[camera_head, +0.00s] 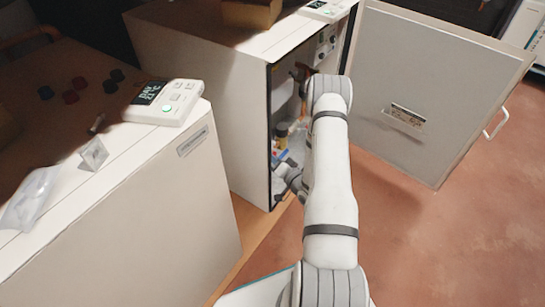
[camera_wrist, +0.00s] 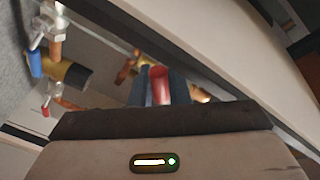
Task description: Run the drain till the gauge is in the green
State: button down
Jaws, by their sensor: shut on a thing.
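My gripper (camera_wrist: 160,92) reaches into the open cabinet (camera_head: 190,60). In the wrist view its two blue-grey fingers are shut on a red handle (camera_wrist: 159,84), in front of brass and copper fittings. The fingers and gripper body hide most of the handle's mount, so I cannot tell which way it is turned. In the head view, my arm hides much of the cabinet's inside. Small round dials or knobs (camera_head: 327,41) show at the cabinet's upper inside edge, too small to read. No gauge needle or green band can be made out.
The cabinet door (camera_head: 437,85) stands wide open to the right. Inside, a blue-handled valve (camera_wrist: 35,62), a red lever (camera_wrist: 46,106) and a black-and-yellow cylinder (camera_wrist: 71,73) lie left of my fingers. A second white unit (camera_head: 130,215) with a control panel (camera_head: 165,102) stands left.

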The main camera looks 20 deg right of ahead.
jog(key=shift+r, duration=0.15)
jog(key=m+p, duration=0.1)
jog(key=r+m+p, duration=0.1)
jog(key=m+g+p, duration=0.1)
jog(key=shift+s+a+r, duration=0.15)
jog(key=shift+a+r, duration=0.1)
jog(key=shift+a+r+m+g+p, duration=0.1)
jog(key=shift+r+m+g+p, duration=0.25)
jog(key=shift+m+p, duration=0.5)
jog(key=shift+a+r+m+g+p, duration=0.1)
jog(key=shift+r+m+g+p, duration=0.2)
jog(key=shift+m+p, duration=0.55)
jog(key=c, duration=1.4)
grip_release()
jog(key=shift+s, duration=0.1)
jog(key=shift+f, duration=0.1)
jog(key=shift+s+d, duration=0.1)
jog(key=p+v, duration=0.1)
jog(key=v, duration=0.6)
jog(key=shift+s+d+p, duration=0.1)
jog(key=shift+s+p, duration=0.15)
jog(key=shift+p, duration=0.15)
